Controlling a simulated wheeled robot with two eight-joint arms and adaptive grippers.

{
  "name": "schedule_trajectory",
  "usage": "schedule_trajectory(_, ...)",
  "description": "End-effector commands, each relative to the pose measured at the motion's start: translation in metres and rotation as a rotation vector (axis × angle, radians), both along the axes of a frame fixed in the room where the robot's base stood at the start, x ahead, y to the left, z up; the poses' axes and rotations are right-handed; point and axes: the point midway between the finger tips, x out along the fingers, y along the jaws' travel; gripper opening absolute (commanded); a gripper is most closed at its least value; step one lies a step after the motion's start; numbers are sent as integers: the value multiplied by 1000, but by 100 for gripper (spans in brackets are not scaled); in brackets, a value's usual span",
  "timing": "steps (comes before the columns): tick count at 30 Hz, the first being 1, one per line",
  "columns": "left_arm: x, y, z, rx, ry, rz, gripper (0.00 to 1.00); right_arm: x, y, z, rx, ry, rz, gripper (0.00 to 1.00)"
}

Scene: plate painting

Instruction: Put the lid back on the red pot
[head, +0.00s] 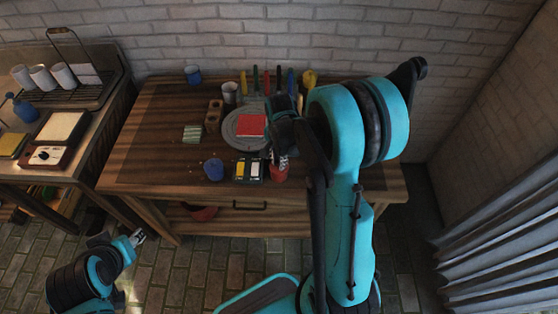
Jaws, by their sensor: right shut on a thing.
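The red pot (279,174) stands near the front edge of the wooden table, right of the small yellow-and-white paint box. My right gripper (281,158) points down just above the red pot and covers its top. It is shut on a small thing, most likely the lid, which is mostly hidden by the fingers. I cannot tell whether the lid touches the pot's rim. My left gripper (138,237) hangs low in front of the table at the left, away from the pots; its fingers are too small to judge.
A blue pot (213,170) and the paint box (249,169) stand left of the red pot. A grey plate (231,137) with a red square piece (251,126) lies behind. Upright coloured tools and a cup (230,93) stand at the back. The table's left part is mostly clear.

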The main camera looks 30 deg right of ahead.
Motion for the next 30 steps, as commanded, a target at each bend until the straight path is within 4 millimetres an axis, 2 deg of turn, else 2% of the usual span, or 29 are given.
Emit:
schedule_trajectory(10, 0, 0, 0, 0, 0, 0, 40, 0, 0, 0, 0, 0, 0, 0)
schedule_trajectory(11, 0, 0, 0, 0, 0, 0, 40, 0, 0, 0, 0, 0, 0, 23)
schedule_trajectory(13, 0, 0, 0, 0, 0, 0, 40, 0, 0, 0, 0, 0, 0, 41)
schedule_trajectory(20, 0, 0, 0, 0, 0, 0, 40, 0, 0, 0, 0, 0, 0, 42)
schedule_trajectory(22, 0, 0, 0, 0, 0, 0, 40, 0, 0, 0, 0, 0, 0, 59)
schedule_trajectory(23, 0, 0, 0, 0, 0, 0, 40, 0, 0, 0, 0, 0, 0, 62)
schedule_trajectory(30, 0, 0, 0, 0, 0, 0, 40, 0, 0, 0, 0, 0, 0, 62)
